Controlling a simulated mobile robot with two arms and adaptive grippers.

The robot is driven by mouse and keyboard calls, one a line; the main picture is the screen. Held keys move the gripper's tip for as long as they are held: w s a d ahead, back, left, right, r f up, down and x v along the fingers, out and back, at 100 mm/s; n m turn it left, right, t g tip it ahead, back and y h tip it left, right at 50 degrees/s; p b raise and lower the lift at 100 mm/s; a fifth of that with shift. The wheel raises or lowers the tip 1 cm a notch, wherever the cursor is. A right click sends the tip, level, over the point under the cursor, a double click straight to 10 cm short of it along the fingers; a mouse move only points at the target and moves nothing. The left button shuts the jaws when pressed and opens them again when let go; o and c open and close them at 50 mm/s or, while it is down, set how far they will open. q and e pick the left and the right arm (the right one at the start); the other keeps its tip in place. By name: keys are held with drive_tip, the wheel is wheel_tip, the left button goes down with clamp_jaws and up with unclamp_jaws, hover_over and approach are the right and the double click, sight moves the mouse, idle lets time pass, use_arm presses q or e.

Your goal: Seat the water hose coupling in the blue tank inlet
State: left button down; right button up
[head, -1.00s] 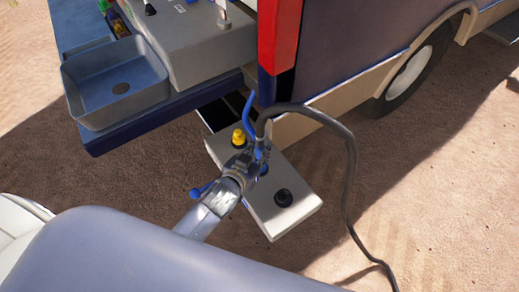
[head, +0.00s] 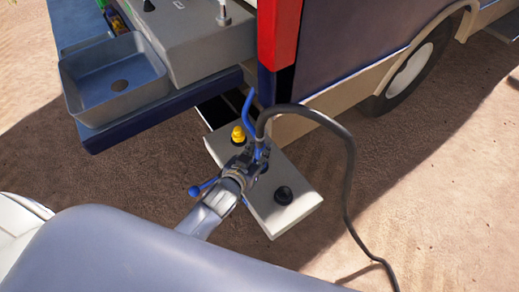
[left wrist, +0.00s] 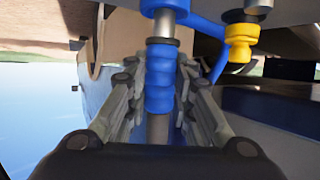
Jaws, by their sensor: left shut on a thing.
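The water hose coupling (left wrist: 160,88) has a ribbed blue grip and grey metal ends. My left gripper (left wrist: 160,110) is shut on it, with fingers on both sides. The coupling's grey tip meets the blue tank inlet (left wrist: 165,8), in line with it; how deep the tip sits is hidden. In the head view, my left gripper (head: 250,163) is over the light service panel (head: 285,218) and partly hides the coupling and inlet. The dark hose (head: 345,165) arches up from the coupling and runs down to the ground. My right gripper is not in view.
A yellow fitting (head: 238,135) stands on the panel beside the coupling, and a black cap (head: 283,195) on its other side. A thin blue tube (head: 249,108) rises close by. A grey sink (head: 110,85) and the vehicle's corner (head: 280,45) are behind. Open sand lies to the right.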

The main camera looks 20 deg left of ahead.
use_arm(q)
drive_tip(key=shift+f, duration=0.6)
drive_tip(key=shift+f+b, duration=0.25)
drive_tip(key=shift+b, duration=0.05)
drive_tip(key=shift+f, duration=0.3)
idle(0.7)
drive_tip(key=c, duration=1.3)
unclamp_jaws()
drive_tip(key=shift+f, duration=0.1)
drive_tip(key=v, duration=1.2)
